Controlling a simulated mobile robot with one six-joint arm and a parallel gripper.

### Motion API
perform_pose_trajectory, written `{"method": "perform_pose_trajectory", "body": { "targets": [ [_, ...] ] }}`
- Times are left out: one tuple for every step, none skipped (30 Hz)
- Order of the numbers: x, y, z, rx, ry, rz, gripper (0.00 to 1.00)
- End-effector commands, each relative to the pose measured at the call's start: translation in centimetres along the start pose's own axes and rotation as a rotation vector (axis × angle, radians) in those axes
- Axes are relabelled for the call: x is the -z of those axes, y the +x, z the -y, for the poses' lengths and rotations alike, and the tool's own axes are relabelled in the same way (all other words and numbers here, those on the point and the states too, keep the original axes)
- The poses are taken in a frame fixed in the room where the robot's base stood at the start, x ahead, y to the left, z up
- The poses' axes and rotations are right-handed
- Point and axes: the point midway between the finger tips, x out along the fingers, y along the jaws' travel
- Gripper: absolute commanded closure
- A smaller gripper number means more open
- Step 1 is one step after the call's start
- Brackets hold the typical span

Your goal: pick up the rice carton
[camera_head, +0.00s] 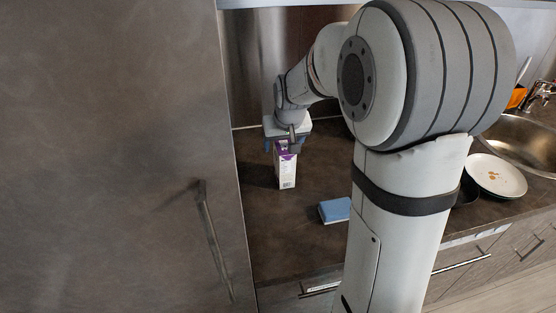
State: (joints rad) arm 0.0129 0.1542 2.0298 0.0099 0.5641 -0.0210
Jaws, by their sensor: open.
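The rice carton (286,172) is a small upright box, white with a purple top, standing on the dark countertop. My gripper (282,148) is open and points down over the carton's top, with its fingers close around or beside the upper end. The gripper body hides part of the carton's top. I cannot tell whether the fingers touch it.
A blue sponge-like block (335,209) lies on the counter to the right of the carton. A white plate with crumbs (496,175) sits near the sink (535,140) at the right. A tall cabinet (110,150) stands close on the left.

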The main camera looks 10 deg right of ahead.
Motion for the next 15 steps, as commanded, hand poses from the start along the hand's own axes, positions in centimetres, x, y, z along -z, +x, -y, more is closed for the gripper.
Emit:
{"method": "perform_pose_trajectory", "body": {
  "targets": [
    [-0.1, 0.6, 0.0, 0.000, 0.001, 0.004, 0.29],
    [-0.1, 0.9, -0.1, 0.000, 0.001, 0.004, 0.29],
    [-0.1, 1.3, -0.1, 0.000, 0.001, 0.004, 0.29],
    [-0.1, 1.6, -0.2, 0.000, 0.001, 0.003, 0.29],
    [-0.1, 2.0, -0.3, 0.000, 0.001, 0.004, 0.29],
    [0.0, 2.5, -0.4, 0.000, 0.001, 0.005, 0.29],
    [0.0, 2.9, -0.5, 0.000, 0.001, 0.005, 0.29],
    [0.0, 3.4, -0.7, 0.000, 0.001, 0.006, 0.29],
    [0.0, 4.0, -0.8, -0.001, 0.001, 0.005, 0.29],
    [0.0, 4.4, -0.8, -0.001, 0.001, 0.005, 0.29],
    [0.0, 4.8, -0.8, -0.001, 0.001, 0.005, 0.29],
    [0.0, 5.3, -0.8, -0.001, 0.001, 0.004, 0.29],
    [0.0, 5.6, -0.8, 0.000, 0.001, 0.004, 0.29],
    [0.0, 5.8, -0.8, 0.000, 0.001, 0.003, 0.29],
    [0.0, 6.0, -0.8, 0.000, 0.001, 0.002, 0.29]
  ]
}}
